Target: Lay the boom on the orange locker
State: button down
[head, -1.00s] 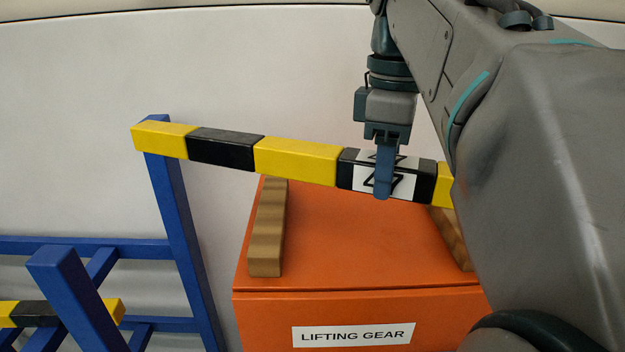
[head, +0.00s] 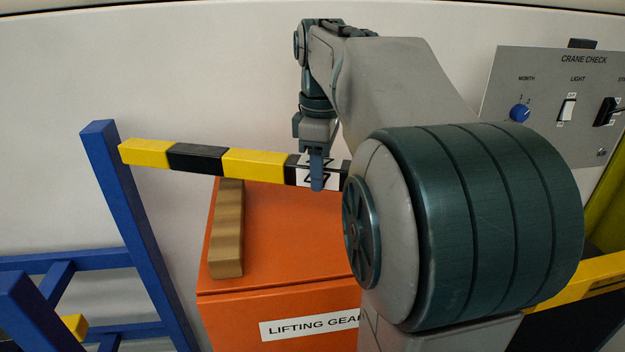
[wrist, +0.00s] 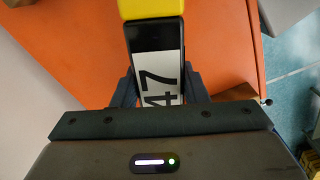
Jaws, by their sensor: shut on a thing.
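The boom (head: 255,163) is a square bar in yellow and black bands with a white numbered label. My gripper (head: 317,172) is shut on it at the label, and the wrist view shows the boom (wrist: 155,38) between both fingers (wrist: 160,88). In the head view the boom hangs over the orange locker (head: 290,230), its left end beside the top of a blue post. The locker, labelled "LIFTING GEAR", has a wooden block (head: 228,230) on the left of its top. My arm hides the boom's right end and the locker's right side.
A blue frame (head: 130,210) stands at the left, with another yellow-and-black piece (head: 75,326) low on it. A grey "CRANE CHECK" panel (head: 545,85) with a knob and switches is at the right. A yellow-and-black bar (head: 575,280) shows at the lower right.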

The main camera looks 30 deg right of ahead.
jog(key=shift+f, duration=1.8)
jog(key=shift+f, duration=0.2)
jog(key=c, duration=0.8)
grip_release()
jog(key=shift+s, duration=0.1)
jog(key=shift+c, duration=0.2)
jog(key=shift+r, duration=0.15)
notch_tip(320, 180, up, 12)
jog(key=shift+r, duration=0.1)
